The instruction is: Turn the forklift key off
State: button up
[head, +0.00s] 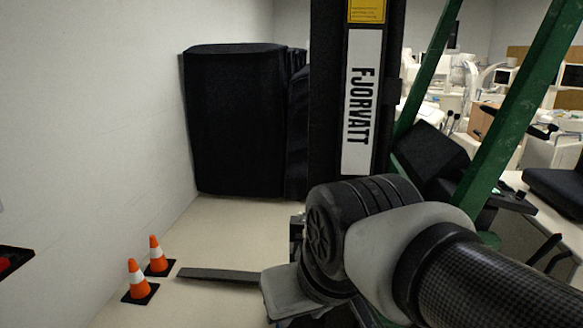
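The forklift fills the middle and right of the head view. Its dark mast (328,110) carries a white FJORVATT plate (362,100). Green frame posts (512,115) slant up on the right. Between them are a dark console (432,155) and small levers (450,124). I cannot make out the key. My arm (495,285) reaches in from the lower right across the front of the forklift and hides part of it. I cannot pick out my gripper's fingers.
Two orange and white cones (155,253) (138,278) stand at the lower left near a dark fork (222,276) low over the floor. A black-covered cart (237,120) stands by the white wall. Pale equipment (470,85) crowds the back right. Floor left of the forklift is partly clear.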

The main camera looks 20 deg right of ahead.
aim_at(520, 195)
jog(key=z, duration=1.85)
jog(key=i+l+u, duration=0.15)
jog(key=i+l, duration=0.25)
jog(key=i+l+u, duration=0.15)
jog(key=i+l, duration=0.3)
jog(key=i+l+u, duration=0.15)
jog(key=i+l, duration=0.25)
jog(key=i+l+u, duration=0.2)
jog(key=i+l, duration=0.15)
jog(key=l, duration=0.25)
